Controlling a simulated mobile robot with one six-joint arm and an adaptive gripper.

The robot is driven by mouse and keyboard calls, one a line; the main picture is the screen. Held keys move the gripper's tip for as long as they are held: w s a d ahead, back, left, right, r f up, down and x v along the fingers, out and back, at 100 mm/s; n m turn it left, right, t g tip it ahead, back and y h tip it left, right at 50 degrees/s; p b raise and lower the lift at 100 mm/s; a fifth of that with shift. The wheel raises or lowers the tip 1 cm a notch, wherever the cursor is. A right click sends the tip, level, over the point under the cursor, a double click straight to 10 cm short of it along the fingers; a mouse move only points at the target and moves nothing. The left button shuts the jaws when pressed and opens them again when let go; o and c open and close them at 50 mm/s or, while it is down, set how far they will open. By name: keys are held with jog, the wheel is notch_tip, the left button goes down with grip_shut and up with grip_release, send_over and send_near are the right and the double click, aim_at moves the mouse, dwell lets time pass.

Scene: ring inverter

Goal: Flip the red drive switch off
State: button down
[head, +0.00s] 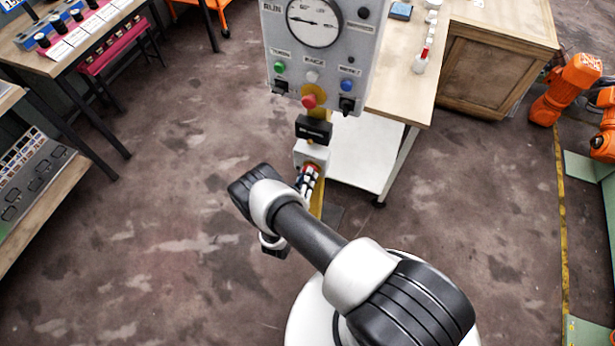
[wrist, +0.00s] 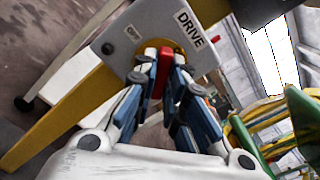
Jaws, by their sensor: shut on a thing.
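The red drive switch (wrist: 164,60) is a narrow red lever on a light grey box (wrist: 128,38) marked "DRIVE". The box is mounted on a yellow post (wrist: 65,112). My gripper (wrist: 162,70) is shut on the lever, with one finger on each side of it. In the head view the small grey box (head: 311,152) sits low on the post, below the control panel. A little red of the switch (head: 314,167) shows there beside my gripper (head: 309,178). The fingers and my arm hide much of the lever, so its exact position is hard to tell.
A grey control panel (head: 330,75) with a dial, coloured buttons and a red knob (head: 309,101) stands above the drive box. A black box (head: 314,129) sits between them. A white-shelved table (head: 365,150) stands close behind.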

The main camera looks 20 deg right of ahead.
dwell(0.4)
jog(key=n+b, duration=0.8)
jog(key=n, duration=0.2)
jog(key=shift+f+b, duration=0.1)
jog(key=shift+b, duration=0.2)
dwell(0.5)
jog(key=c, duration=1.6)
grip_release()
jog(key=shift+c, duration=0.2)
